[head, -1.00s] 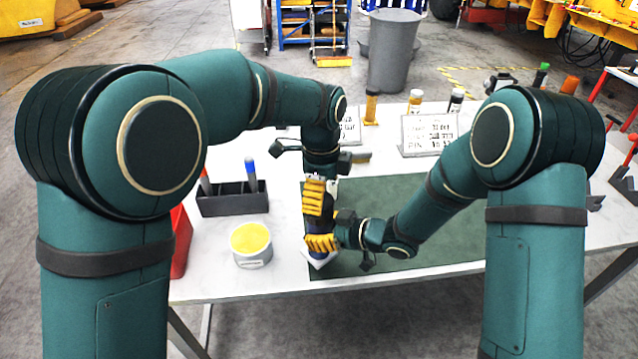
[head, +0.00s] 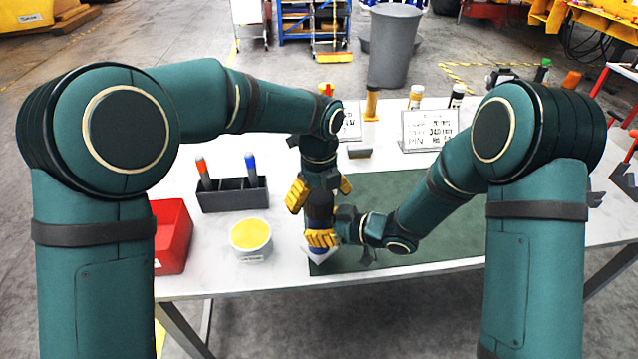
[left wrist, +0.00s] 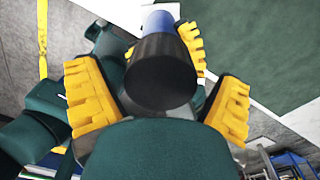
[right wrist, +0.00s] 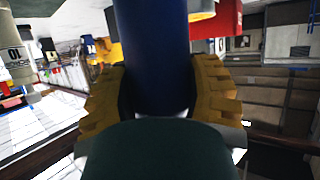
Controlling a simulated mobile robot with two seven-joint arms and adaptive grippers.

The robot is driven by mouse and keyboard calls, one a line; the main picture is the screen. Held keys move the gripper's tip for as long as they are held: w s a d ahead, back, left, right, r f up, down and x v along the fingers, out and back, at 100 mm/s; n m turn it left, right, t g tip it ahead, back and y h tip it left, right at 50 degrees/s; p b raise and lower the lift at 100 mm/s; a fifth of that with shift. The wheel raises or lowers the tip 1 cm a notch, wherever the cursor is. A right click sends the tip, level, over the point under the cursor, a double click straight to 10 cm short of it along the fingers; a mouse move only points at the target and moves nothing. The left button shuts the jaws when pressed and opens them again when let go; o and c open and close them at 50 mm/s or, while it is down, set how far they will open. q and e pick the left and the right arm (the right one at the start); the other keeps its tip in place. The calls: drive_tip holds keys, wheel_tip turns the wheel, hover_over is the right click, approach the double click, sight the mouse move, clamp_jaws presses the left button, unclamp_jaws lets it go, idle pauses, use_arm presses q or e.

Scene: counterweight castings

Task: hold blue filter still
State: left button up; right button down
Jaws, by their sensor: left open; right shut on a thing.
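The blue filter (right wrist: 152,50) stands in the right wrist view between the yellow fingers of my right gripper (right wrist: 160,95), which is shut on it. In the left wrist view the filter shows a wide black cap (left wrist: 162,75) at its near end and a blue body (left wrist: 158,20) beyond. My left gripper (left wrist: 160,105) is open, its yellow fingers apart on either side of the black cap. In the head view my left gripper (head: 320,192) is above my right gripper (head: 321,238) at the table's front.
A tub with yellow contents (head: 251,238), a dark holder with markers (head: 232,195) and a red bin (head: 172,238) stand left of the grippers. A green mat (head: 430,215) lies to the right, mostly clear. A sign (head: 430,130) and several bottles are at the back.

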use_arm(q)
drive_tip(key=shift+f, duration=1.05)
drive_tip(key=c, duration=1.2)
drive_tip(key=n, duration=0.7)
drive_tip(key=shift+r, duration=0.1)
drive_tip(key=shift+c, duration=0.2)
drive_tip(key=n, duration=0.5)
drive_tip(key=shift+n, duration=0.4)
drive_tip(key=o, duration=1.4)
drive_tip(key=shift+c, duration=0.2)
